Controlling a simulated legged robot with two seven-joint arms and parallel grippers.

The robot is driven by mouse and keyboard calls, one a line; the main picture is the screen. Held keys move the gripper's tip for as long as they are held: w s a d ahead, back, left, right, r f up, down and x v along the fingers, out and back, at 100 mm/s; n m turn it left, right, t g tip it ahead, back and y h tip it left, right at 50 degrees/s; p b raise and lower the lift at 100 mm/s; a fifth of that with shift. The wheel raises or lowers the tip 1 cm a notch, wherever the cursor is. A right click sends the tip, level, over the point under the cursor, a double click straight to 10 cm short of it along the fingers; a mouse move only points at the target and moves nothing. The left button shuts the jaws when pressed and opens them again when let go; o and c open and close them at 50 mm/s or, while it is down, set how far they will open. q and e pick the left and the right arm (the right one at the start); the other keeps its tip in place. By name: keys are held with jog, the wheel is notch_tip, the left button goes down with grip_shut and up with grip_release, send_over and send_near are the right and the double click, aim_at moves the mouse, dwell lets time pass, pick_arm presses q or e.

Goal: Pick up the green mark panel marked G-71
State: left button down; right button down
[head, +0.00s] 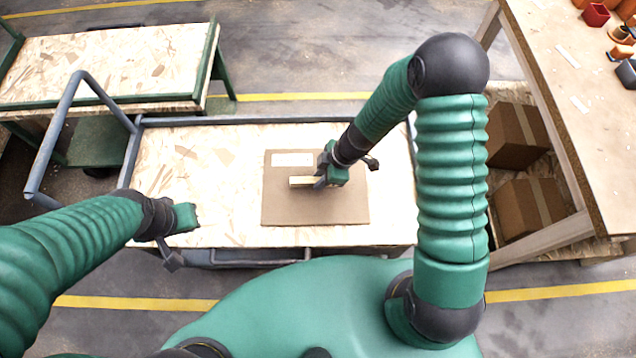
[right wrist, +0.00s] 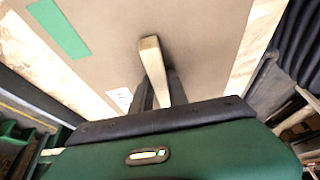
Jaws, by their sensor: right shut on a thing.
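A flat brown panel (head: 340,208) lies over the middle of the cart's board in the head view. It has a pale wooden bar handle (head: 300,181) and a whitish label strip (head: 292,159). My right gripper (head: 322,181) is shut on the handle. In the right wrist view the handle (right wrist: 153,62) stands between the dark fingers (right wrist: 158,92), and the panel (right wrist: 195,40) bears a green strip (right wrist: 58,28). I cannot read any G-71 marking, nor tell if the panel touches the board. My left gripper (head: 173,258) is by the cart's near left edge; its jaws are unclear.
The cart board (head: 215,150) is bare around the panel, with a grey push handle (head: 68,130) at its left. A green-framed table (head: 110,65) stands behind left. A wooden bench (head: 560,90) stands right, with cardboard boxes (head: 530,205) beneath and bins (head: 597,14) on top.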

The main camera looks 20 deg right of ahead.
aim_at(314, 179)
jog(key=shift+r, duration=0.1)
dwell(0.7)
notch_tip(314, 179, up, 3)
jog(key=shift+r+p, duration=0.15)
jog(key=shift+p, duration=0.3)
jog(key=s+a+b, duration=0.1)
jog(key=s+a, duration=0.1)
jog(key=s, duration=0.1)
jog(key=s+a+b, duration=0.1)
jog(key=s+a, duration=0.2)
jog(key=s, duration=0.1)
jog(key=s+a+r+b, duration=0.1)
jog(key=s+a+b, duration=0.1)
jog(key=s, duration=0.2)
jog(key=shift+s+a, duration=0.15)
jog(key=shift+a, duration=0.25)
jog(key=p, duration=0.2)
jog(key=s+p, duration=0.1)
jog(key=p, duration=0.2)
jog(key=shift+s+a+r, duration=0.15)
jog(key=shift+a+r, duration=0.2)
jog(key=shift+s+a+p, duration=0.3)
jog(key=shift+p, duration=0.5)
jog(key=shift+w, duration=0.1)
